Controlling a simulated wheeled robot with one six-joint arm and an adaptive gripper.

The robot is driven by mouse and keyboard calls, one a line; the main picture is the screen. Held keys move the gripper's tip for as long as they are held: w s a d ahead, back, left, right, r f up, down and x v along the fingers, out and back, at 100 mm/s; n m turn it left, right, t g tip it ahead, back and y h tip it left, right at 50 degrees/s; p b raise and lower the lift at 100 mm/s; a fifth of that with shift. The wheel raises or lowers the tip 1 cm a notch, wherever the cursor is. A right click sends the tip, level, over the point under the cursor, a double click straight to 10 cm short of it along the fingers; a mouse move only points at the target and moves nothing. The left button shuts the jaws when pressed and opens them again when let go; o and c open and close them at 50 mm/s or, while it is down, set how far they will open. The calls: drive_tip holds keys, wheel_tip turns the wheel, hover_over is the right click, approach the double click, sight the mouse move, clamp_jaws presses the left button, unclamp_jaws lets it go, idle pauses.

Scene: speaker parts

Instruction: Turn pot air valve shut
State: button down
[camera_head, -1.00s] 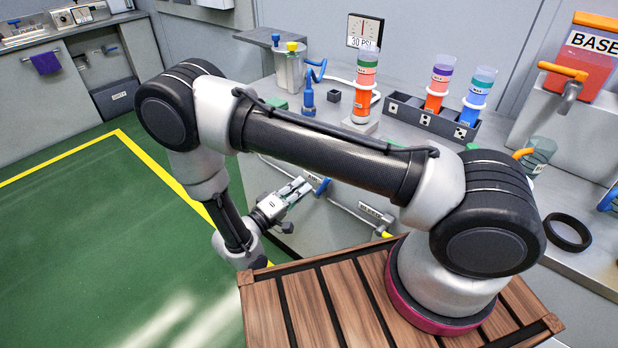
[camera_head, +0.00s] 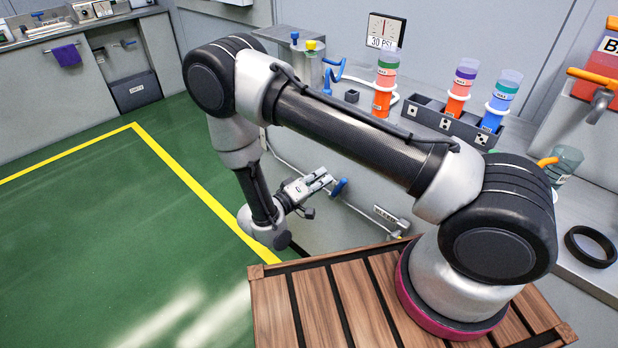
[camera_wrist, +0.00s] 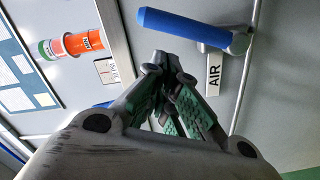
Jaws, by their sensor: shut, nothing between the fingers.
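The air valve's blue handle (camera_head: 339,187) is on a thin pipe along the bench front. In the wrist view the blue handle (camera_wrist: 180,25) lies nearly crosswise to the pipe, beside a white AIR label (camera_wrist: 214,75). My gripper (camera_head: 325,177) is beside the handle in the head view, with its fingers shut and empty. In the wrist view my gripper (camera_wrist: 168,62) points toward the handle, with a gap showing in the picture; whether it touches is unclear. The pot (camera_head: 297,63), with blue and yellow knobs on top, stands on the bench, partly hidden by my arm.
A second label (camera_head: 385,214) is farther right along the bench front. A gauge reading 30 PSI (camera_head: 385,30) is at the back. An orange-filled tube (camera_head: 385,82) and a dark rack (camera_head: 440,120) with tubes stand on the bench. Green floor (camera_head: 90,240) is open at left.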

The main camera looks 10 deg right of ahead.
drive_tip(key=shift+s+d+f, duration=0.35)
drive_tip(key=shift+s+d, duration=0.15)
drive_tip(key=shift+d, duration=0.1)
